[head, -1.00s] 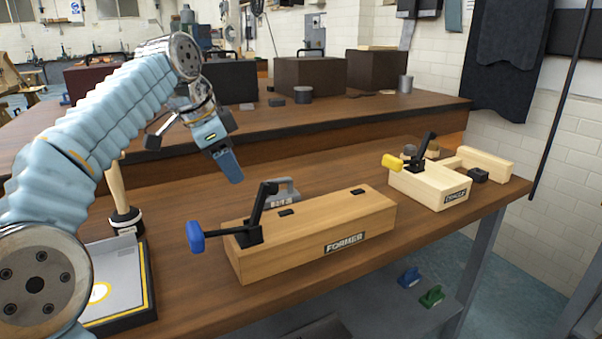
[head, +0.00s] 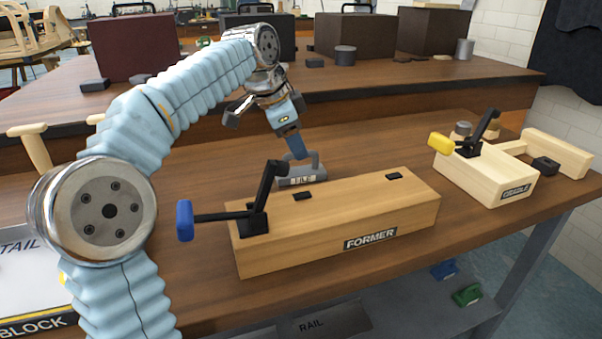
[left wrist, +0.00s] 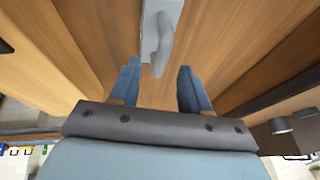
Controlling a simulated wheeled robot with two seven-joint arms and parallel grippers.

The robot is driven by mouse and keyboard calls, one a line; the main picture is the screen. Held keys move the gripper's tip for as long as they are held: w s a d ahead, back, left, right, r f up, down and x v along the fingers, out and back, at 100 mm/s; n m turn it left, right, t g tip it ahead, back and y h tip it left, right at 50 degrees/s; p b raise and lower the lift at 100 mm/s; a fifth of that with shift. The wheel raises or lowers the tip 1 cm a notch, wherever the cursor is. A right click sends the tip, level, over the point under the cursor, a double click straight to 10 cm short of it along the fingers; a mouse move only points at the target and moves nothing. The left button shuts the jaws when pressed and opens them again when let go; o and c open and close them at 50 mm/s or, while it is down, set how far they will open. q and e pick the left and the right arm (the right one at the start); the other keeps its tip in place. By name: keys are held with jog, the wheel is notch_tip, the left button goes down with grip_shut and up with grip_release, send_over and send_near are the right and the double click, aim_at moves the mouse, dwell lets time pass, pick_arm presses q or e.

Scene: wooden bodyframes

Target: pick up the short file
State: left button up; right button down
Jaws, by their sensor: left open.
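The short file (head: 301,178) is a grey block with a raised loop handle and a label reading FILE. It sits on the brown bench behind the wooden former (head: 345,222), which partly hides its lower front. My left gripper (head: 298,150) points down at the file's handle in the head view, with one blue finger hiding the other. In the left wrist view the fingers (left wrist: 157,85) are apart and empty. The grey file (left wrist: 160,30) lies just beyond the fingertips there, its handle lined up between them. My right gripper is in neither view.
The former's black clamp with a blue knob (head: 185,220) stands up near the gripper. A pale cradle block (head: 487,175) with a yellow-knobbed clamp is at the right. A tray marked BLOCK (head: 30,290) is at the left. Dark boxes stand on the bench behind.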

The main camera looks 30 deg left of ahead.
pick_arm(q)
jog(key=x, duration=0.4)
jog(key=shift+w+f, duration=0.15)
jog(key=shift+f, duration=0.15)
grip_shut()
jog(key=shift+r, duration=0.1)
